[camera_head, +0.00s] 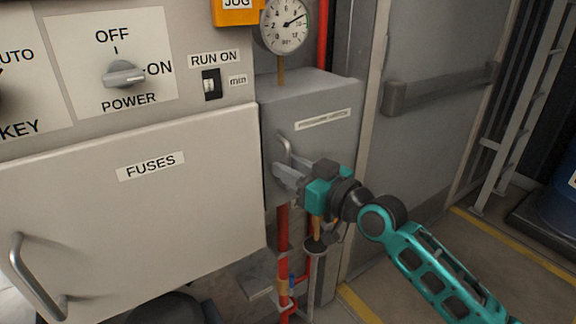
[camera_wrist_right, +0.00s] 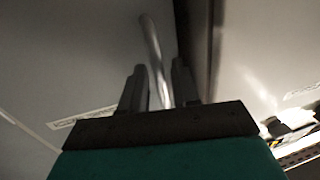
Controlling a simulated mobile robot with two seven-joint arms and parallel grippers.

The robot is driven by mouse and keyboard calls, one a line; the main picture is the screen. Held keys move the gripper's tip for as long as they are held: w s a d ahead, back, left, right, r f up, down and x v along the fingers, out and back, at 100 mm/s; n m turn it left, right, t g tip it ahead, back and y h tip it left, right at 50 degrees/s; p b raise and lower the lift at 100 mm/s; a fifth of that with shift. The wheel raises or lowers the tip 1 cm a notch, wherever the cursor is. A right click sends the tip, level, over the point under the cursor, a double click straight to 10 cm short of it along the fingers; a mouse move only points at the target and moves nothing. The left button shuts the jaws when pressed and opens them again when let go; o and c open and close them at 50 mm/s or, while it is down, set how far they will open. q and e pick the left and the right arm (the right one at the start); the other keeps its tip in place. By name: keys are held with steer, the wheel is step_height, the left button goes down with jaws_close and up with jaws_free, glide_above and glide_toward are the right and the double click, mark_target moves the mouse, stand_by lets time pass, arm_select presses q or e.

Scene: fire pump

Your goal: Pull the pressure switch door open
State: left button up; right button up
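The pressure switch box (camera_head: 325,112) is a grey box on the wall, with a narrow white label on its front. Its front door looks shut. A grey bar handle (camera_head: 285,149) stands upright at the left of that front. My right gripper (camera_head: 279,174) is at the lower part of the handle. In the right wrist view the handle (camera_wrist_right: 152,45) runs down between the two fingers of my right gripper (camera_wrist_right: 158,75). The fingers are parted, with a narrow gap beside the handle; firm contact on both sides does not show. My left gripper is not in view.
A pressure gauge (camera_head: 285,24) stands above the box. Red pipes (camera_head: 283,235) run below it. A grey door with a push bar (camera_head: 440,88) is at the right, with clear floor before it.

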steer(key=shift+w+a, duration=0.35)
jaws_close()
stand_by(0.4)
